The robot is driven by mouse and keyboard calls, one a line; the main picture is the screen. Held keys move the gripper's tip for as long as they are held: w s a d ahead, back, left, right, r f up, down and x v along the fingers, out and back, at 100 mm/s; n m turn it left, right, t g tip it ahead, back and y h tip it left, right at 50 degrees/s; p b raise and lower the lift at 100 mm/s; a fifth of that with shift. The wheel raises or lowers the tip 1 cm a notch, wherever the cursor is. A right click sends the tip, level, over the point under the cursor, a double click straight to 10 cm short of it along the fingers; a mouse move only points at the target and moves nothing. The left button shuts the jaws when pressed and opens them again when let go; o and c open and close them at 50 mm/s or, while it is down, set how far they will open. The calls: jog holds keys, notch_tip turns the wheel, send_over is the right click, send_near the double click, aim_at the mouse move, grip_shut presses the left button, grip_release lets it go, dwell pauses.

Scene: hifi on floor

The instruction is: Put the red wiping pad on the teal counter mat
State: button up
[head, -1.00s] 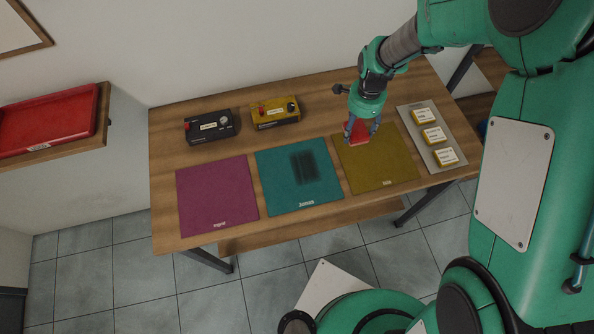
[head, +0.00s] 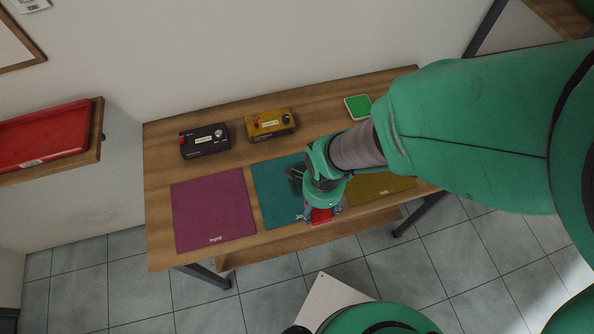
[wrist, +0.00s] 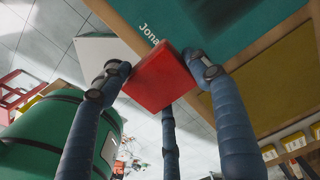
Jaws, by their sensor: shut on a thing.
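The red wiping pad (head: 321,216) is a small red block held in my gripper (head: 322,211). In the wrist view the pad (wrist: 160,78) sits between the blue-grey fingers of my gripper (wrist: 161,76), which are closed around it. The teal counter mat (head: 272,190) lies between two other mats, and my gripper covers its right part. In the head view the pad appears by the mat's front right corner. In the wrist view the teal mat (wrist: 225,25) is beyond the pad, which overlaps the table edge near the lettering. The pad's height is unclear.
A magenta mat (head: 213,212) lies left and an olive mat (head: 384,188) right of the teal one. A black box (head: 204,141), a yellow box (head: 271,123) and a green square (head: 358,106) stand behind. A red tray (head: 45,138) is on a wall shelf.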

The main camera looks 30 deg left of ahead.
jog(key=shift+s+d+f, duration=0.1)
jog(key=shift+s+d, duration=0.1)
jog(key=shift+s, duration=0.4)
jog(key=shift+s+d+f, duration=0.1)
jog(key=shift+s+d, duration=0.1)
jog(key=shift+s, duration=0.4)
send_over(299, 181)
jog(key=shift+f, duration=0.7)
jog(key=shift+f, duration=1.8)
jog(key=shift+f, duration=0.1)
jog(key=o, duration=1.2)
jog(key=shift+c, duration=0.2)
